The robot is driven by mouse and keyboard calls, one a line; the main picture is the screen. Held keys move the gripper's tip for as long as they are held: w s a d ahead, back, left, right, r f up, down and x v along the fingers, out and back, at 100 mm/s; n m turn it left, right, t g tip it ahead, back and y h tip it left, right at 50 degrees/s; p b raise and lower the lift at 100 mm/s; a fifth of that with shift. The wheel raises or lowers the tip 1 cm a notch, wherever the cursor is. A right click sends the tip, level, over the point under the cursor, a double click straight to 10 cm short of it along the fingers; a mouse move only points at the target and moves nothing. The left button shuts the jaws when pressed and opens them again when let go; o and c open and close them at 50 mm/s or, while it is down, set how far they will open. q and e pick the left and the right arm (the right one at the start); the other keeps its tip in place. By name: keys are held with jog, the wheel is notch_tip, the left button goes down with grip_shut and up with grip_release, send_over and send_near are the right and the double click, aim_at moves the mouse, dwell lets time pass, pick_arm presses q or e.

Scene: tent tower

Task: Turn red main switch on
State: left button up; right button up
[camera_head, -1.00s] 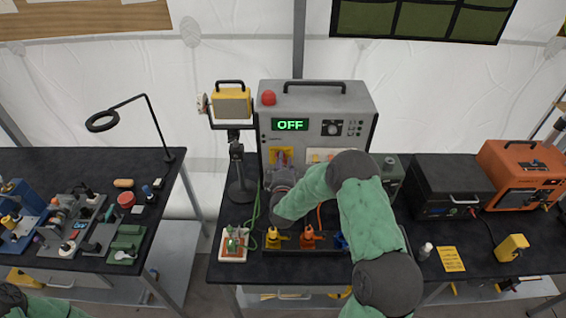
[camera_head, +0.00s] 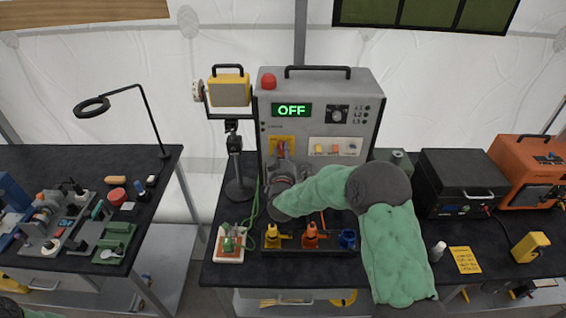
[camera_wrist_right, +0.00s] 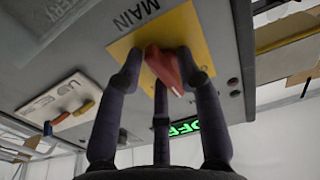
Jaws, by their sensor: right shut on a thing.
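The red main switch (camera_wrist_right: 163,68) sits on a yellow plate (camera_wrist_right: 200,35) marked MAIN on the front of the grey power box (camera_head: 347,90). In the head view the switch (camera_head: 281,148) shows just above my right gripper (camera_head: 284,165). In the right wrist view my right gripper (camera_wrist_right: 160,75) has its fingers around the red handle and is shut on it. The display (camera_head: 291,110) on the box reads OFF in green. My left gripper is not in view.
Yellow, orange and blue connectors (camera_head: 310,238) stand in a tray in front of the box. A yellow lamp (camera_head: 229,92) on a stand is to its left. A black case (camera_head: 460,180) and an orange unit (camera_head: 528,160) stand to the right.

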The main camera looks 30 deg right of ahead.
jog(key=m+b, duration=0.2)
jog(key=b, duration=0.1)
jog(key=m+b, duration=0.5)
jog(key=b, duration=0.1)
jog(key=shift+w+a+f+m, duration=0.15)
jog(key=shift+f+m, duration=0.1)
jog(key=shift+m, duration=0.15)
jog(key=shift+a+r+m+b, duration=0.1)
jog(key=shift+m+b, duration=0.9)
jog(key=shift+b, duration=0.2)
jog(key=o, duration=0.8)
jog(key=shift+o, duration=0.2)
jog(key=v, duration=1.2)
